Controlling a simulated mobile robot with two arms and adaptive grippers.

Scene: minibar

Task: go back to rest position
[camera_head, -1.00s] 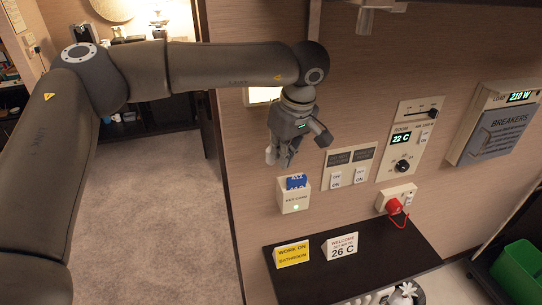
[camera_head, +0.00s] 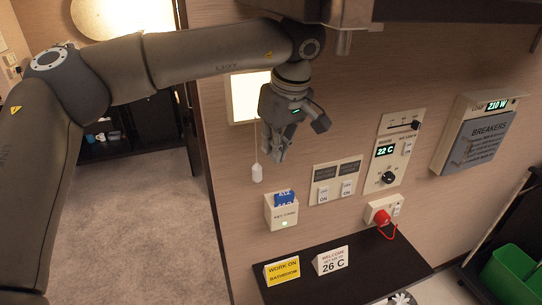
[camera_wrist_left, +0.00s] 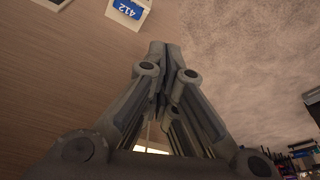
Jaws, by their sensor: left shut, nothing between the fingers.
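My left gripper (camera_head: 277,155) hangs in front of the wall panel, above and a little left of the key card holder (camera_head: 281,212). It is shut and empty. In the left wrist view its fingers (camera_wrist_left: 165,50) come together at the tips. A blue card (camera_head: 284,198) stands in the key card holder, whose small green light is lit. The blue card, marked 412, also shows at the top of the left wrist view (camera_wrist_left: 128,8). My left arm (camera_head: 200,55) reaches in from the left. My right gripper does not show.
Switches (camera_head: 336,184), a thermostat panel (camera_head: 394,150), a breaker box (camera_head: 478,135) and a red plug (camera_head: 382,217) are on the wall. A dark shelf (camera_head: 385,262) carries a yellow sign (camera_head: 282,270) and a white sign (camera_head: 332,260). A pull cord (camera_head: 257,173) hangs near the gripper. Carpet at left is open.

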